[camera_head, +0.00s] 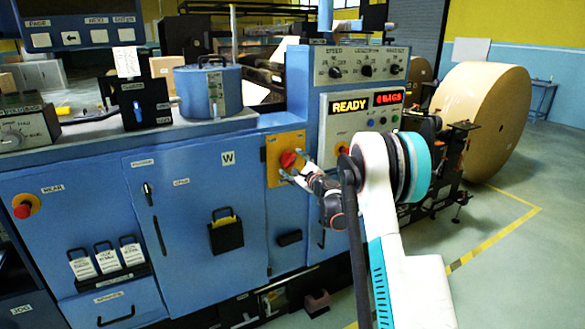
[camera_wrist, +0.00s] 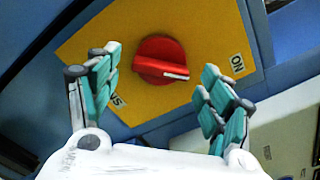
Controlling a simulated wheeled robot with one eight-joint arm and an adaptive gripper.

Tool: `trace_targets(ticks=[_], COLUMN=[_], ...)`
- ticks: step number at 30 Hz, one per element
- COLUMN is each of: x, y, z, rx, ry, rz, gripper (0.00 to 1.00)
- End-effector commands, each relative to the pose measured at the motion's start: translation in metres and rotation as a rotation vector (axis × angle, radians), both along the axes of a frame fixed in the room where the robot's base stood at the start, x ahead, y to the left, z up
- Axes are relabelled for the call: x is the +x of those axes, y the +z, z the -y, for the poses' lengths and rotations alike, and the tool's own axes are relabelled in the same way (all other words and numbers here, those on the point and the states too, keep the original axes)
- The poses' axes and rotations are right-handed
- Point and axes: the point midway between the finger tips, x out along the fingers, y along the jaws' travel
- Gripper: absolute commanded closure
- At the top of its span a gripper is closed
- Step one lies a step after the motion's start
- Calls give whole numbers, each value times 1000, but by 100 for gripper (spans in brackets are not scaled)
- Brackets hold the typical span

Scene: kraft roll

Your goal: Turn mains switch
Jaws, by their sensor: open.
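The mains switch is a red rotary knob (camera_wrist: 160,60) on a yellow plate (camera_wrist: 112,50), with a raised grip bar and a white pointer mark. In the wrist view the white mark points right and slightly down, below the "ON" label at the plate's right side. In the head view the red knob (camera_head: 288,159) and yellow plate (camera_head: 272,176) sit on the blue machine front. My gripper (camera_head: 292,165) is at the knob. In the wrist view my gripper (camera_wrist: 155,85) is open, with one teal-padded finger on each side of the knob and visible gaps. I cannot tell its exact depth.
A panel (camera_head: 360,115) with a lit "READY" display is above and right of the plate. Blue cabinet doors (camera_head: 180,200) are to the left, with another red button (camera_head: 22,210) at far left. A large kraft roll (camera_head: 490,115) stands at right. Open floor (camera_head: 500,245) lies at right.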

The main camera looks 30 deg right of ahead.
Motion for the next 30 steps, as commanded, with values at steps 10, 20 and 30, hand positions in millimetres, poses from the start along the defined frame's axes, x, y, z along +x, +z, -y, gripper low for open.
trace_targets(ticks=[10,20,30], x=[12,12,12], y=[1,1,0], z=[-1,-1,-1], rx=[0,0,-24], ry=[0,0,1], rz=[0,0,0], gripper=[27,71,71])
